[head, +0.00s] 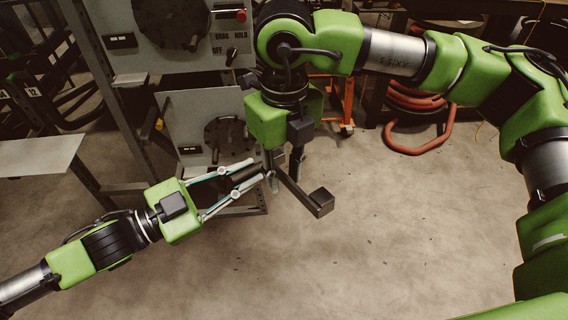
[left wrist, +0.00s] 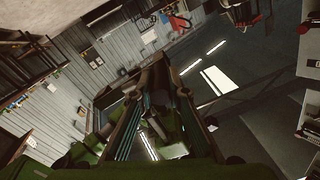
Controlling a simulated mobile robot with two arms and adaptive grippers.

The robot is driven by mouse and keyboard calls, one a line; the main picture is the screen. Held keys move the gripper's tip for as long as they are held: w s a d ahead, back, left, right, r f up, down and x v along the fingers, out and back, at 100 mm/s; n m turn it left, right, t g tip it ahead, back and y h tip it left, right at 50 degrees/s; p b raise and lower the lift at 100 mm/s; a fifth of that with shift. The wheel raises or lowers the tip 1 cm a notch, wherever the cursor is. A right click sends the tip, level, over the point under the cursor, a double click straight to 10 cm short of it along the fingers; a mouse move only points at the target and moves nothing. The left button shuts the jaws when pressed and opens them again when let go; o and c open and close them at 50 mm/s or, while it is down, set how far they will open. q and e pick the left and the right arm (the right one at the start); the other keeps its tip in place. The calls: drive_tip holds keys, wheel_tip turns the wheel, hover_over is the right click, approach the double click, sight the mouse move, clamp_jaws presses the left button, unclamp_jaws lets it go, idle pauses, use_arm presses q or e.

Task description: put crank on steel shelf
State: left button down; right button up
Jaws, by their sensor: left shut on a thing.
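The crank (head: 300,190) is a dark bar with a square block at its lower right end and a dark round handle at its other end. My left gripper (head: 256,172) is shut on the handle, which lies between its fingers. The crank is in the air above the floor. In the left wrist view, a dark part of the crank (left wrist: 156,82) shows between the fingers. My right gripper (head: 287,162) points down beside the crank's bar; its fingertips are partly hidden, and I cannot tell whether it touches the crank. The pale steel shelf (head: 40,156) is at the far left.
The crimper machine (head: 180,35), with dials and a red knob, stands on a grey frame behind my left gripper. A red hose coil (head: 417,140) and an orange stand (head: 346,105) are at the back. The floor (head: 400,240) in front is clear.

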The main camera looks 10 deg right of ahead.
use_arm(q)
drive_tip(key=shift+r, duration=0.1)
use_arm(e)
drive_tip(key=shift+c, duration=0.4)
clamp_jaws()
use_arm(q)
drive_tip(key=c, duration=1.9)
unclamp_jaws()
